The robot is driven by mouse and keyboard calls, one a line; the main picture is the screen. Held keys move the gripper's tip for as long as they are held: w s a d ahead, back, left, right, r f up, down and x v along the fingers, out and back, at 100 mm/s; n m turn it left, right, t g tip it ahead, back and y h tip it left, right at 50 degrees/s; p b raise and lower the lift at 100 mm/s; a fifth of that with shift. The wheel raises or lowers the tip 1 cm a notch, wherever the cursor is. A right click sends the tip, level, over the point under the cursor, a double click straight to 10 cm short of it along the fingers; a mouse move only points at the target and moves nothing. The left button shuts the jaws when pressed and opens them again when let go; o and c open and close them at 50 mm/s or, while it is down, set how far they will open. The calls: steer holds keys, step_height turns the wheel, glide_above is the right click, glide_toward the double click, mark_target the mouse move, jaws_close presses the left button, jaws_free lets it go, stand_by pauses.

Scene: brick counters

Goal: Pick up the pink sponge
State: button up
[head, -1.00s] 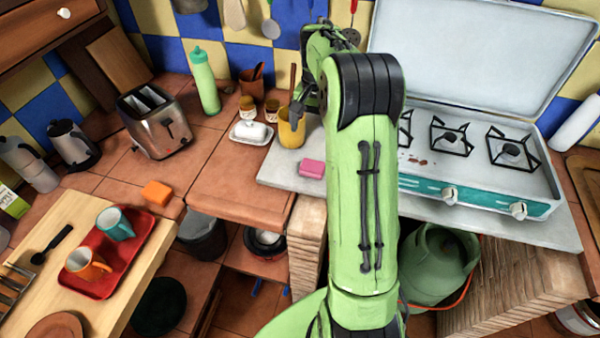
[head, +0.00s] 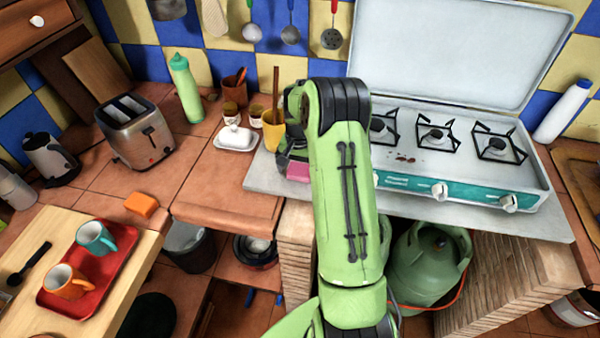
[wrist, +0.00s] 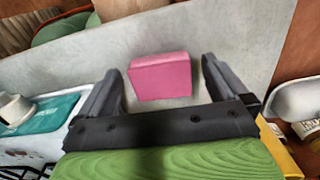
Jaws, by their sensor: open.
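The pink sponge (wrist: 160,77) lies on the pale grey slab (wrist: 235,40) beside the stove. In the wrist view it sits between the two open fingers of my gripper (wrist: 163,85), with a gap on each side. In the head view only part of the sponge (head: 298,171) shows, as my arm covers the rest. My gripper (head: 292,160) is empty and points down over the sponge. I cannot tell its exact height above the slab.
A yellow cup (head: 274,132) with a wooden utensil stands just behind my gripper. A white butter dish (head: 235,139) is to its left. The gas stove (head: 440,160) is close on the right. An orange sponge (head: 141,204) lies on the tiled counter farther left.

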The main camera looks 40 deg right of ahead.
mark_target(300, 171)
steer(key=c, duration=1.1)
steer(key=shift+o, duration=0.2)
steer(key=shift+r, duration=0.15)
step_height(300, 171, up, 10)
steer(key=p, duration=0.1)
steer(key=o, duration=0.3)
steer(key=shift+c, duration=1)
steer(key=shift+s+d+p, duration=0.1)
steer(key=shift+p, duration=0.25)
